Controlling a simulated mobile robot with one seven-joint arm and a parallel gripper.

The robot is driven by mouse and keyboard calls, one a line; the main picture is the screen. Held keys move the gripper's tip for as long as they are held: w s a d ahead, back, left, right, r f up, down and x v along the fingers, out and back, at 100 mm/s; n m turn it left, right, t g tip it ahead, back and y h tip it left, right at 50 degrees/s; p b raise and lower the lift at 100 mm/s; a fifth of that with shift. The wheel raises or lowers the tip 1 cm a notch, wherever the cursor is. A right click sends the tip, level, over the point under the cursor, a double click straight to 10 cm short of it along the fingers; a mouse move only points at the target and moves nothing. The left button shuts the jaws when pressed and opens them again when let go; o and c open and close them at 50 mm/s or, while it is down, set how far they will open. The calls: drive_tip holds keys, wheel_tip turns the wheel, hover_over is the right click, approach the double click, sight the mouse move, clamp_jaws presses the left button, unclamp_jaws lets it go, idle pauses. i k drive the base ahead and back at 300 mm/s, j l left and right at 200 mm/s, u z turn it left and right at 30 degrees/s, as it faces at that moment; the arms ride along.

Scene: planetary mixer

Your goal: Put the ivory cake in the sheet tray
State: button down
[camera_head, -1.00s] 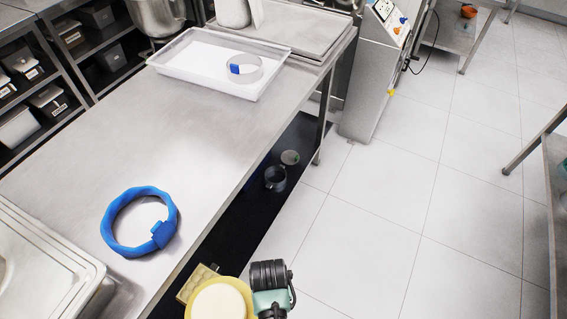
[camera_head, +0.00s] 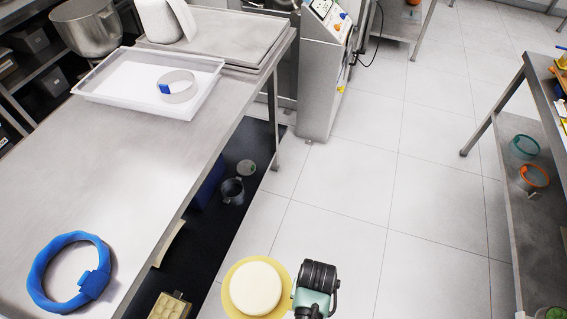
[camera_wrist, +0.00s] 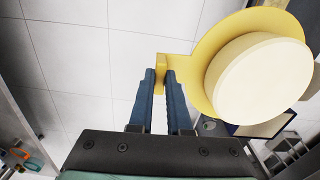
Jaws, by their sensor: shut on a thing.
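The ivory cake (camera_head: 256,287) is round and flat-topped. It sits on a yellow round lifter (camera_head: 234,303) with a short tab, and it also shows in the wrist view (camera_wrist: 262,76). My gripper (camera_wrist: 161,76) is shut on the lifter's tab, with the cake to the right of the jaws. In the head view the cake is over the floor, right of the table; the fingertips are hard to see there. A white shallow sheet tray (camera_head: 118,82) lies on the far part of the steel table.
A blue ring (camera_head: 40,271) lies on the near left of the steel table (camera_head: 110,165); bare tabletop separates it from the tray. Grey trays (camera_head: 228,28) and a metal bowl (camera_head: 87,27) are behind. Another table (camera_head: 512,180) stands at the right. Tiled floor (camera_head: 350,185) is open between.

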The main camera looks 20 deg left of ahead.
sight(246, 37)
drive_tip(key=i+j+z, duration=0.35)
drive_tip(key=i+j, duration=0.2)
drive_tip(key=i+j+z, duration=0.35)
drive_tip(key=i+j, duration=0.25)
drive_tip(key=j, duration=0.1)
